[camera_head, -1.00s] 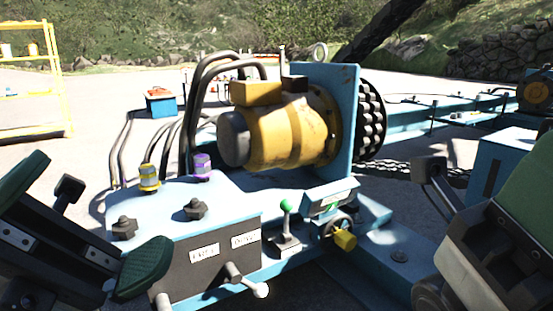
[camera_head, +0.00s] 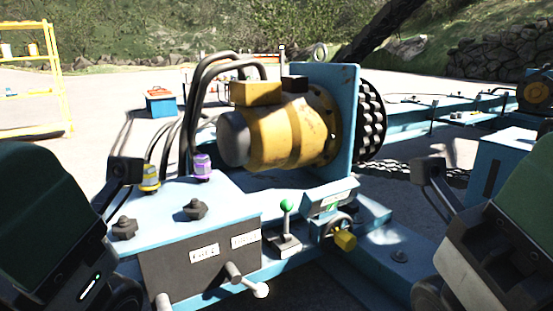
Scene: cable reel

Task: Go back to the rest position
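My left gripper (camera_head: 120,172) is at the left, its dark green and black body filling the lower left corner. One black finger points up beside the yellow-capped hose fitting and hides part of it. My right gripper (camera_head: 432,172) is at the right edge, with one black finger showing against the pavement. I see nothing held in either, and the other fingers are not clearly visible. The blue cable reel machine (camera_head: 225,190) stands between them, with a yellow motor (camera_head: 285,135), a green-knobbed lever (camera_head: 286,206) and a purple-capped fitting (camera_head: 202,167).
Black hoses (camera_head: 195,90) arch up behind the control box. Two handles (camera_head: 250,288) stick out from its front. A yellow-handled valve (camera_head: 344,239) is right of the lever. A yellow shelf (camera_head: 50,85) and a blue and orange toolbox (camera_head: 161,102) stand farther back on open pavement.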

